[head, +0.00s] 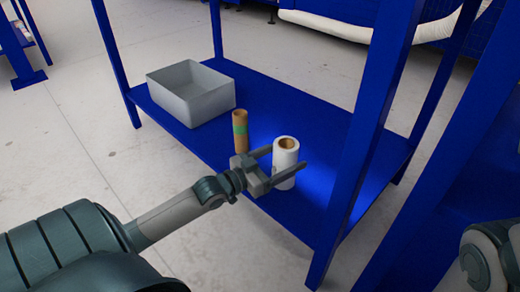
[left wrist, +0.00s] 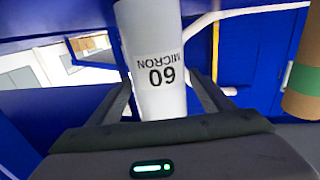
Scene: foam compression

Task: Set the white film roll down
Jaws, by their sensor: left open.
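The white film roll (head: 286,158) stands upright on the blue shelf (head: 340,128), with its brown core showing at the top. In the left wrist view the roll (left wrist: 157,50) carries the print "60 MICRON", seen upside down. My left gripper (head: 288,160) is open, with one finger on either side of the roll. In the left wrist view the fingers (left wrist: 162,88) show a gap beside the roll on the right; contact on the left cannot be told. My right gripper is out of view.
A brown roll with a green band (head: 240,132) stands close to the left of my gripper; it also shows in the left wrist view (left wrist: 304,75). A grey bin (head: 190,96) sits at the shelf's left. A blue post (head: 372,125) rises to the right. Shelf behind the roll is clear.

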